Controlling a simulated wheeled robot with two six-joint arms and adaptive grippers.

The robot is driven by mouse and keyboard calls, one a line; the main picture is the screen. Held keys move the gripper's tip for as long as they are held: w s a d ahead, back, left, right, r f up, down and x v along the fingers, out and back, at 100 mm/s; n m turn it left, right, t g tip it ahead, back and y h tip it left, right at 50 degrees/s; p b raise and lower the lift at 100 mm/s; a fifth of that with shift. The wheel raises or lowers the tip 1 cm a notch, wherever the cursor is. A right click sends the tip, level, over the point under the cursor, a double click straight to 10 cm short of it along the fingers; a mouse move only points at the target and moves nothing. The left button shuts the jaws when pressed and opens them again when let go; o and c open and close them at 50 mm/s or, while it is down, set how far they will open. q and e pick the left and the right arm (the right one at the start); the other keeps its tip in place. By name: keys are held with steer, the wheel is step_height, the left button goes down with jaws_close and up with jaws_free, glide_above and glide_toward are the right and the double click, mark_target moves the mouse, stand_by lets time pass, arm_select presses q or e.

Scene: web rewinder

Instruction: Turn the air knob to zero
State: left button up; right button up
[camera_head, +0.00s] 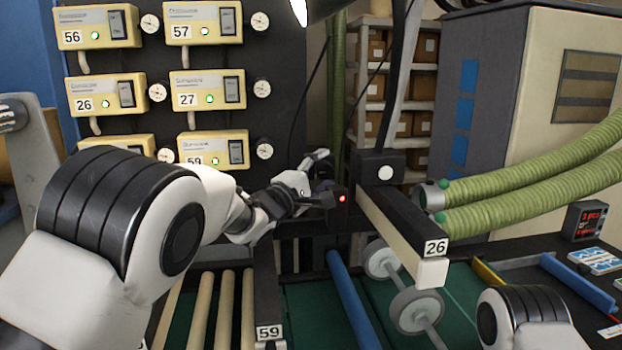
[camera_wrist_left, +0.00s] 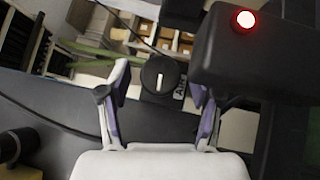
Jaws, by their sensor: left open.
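The air knob (camera_wrist_left: 159,76) is a round black knob with a white pointer line, in the middle of the left wrist view. The line looks near upright in that picture. A partly visible label (camera_wrist_left: 181,88) beginning "Air" is beside it. My left gripper (camera_wrist_left: 160,88) is open, with one finger on each side of the knob in the picture. I cannot tell whether the fingers touch it. In the head view my left gripper (camera_head: 318,178) is at the dark machine frame, and the knob cannot be made out there. My right gripper is out of view.
A black box with a lit red lamp (camera_wrist_left: 245,20) is close to the right finger. In the head view, a beam (camera_head: 400,225) marked 26 and green hoses (camera_head: 540,180) are to the right. Several cream control boxes (camera_head: 210,88) hang behind my left arm. Rollers (camera_head: 225,310) lie below.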

arm_select(q)
steer(key=v, duration=1.1)
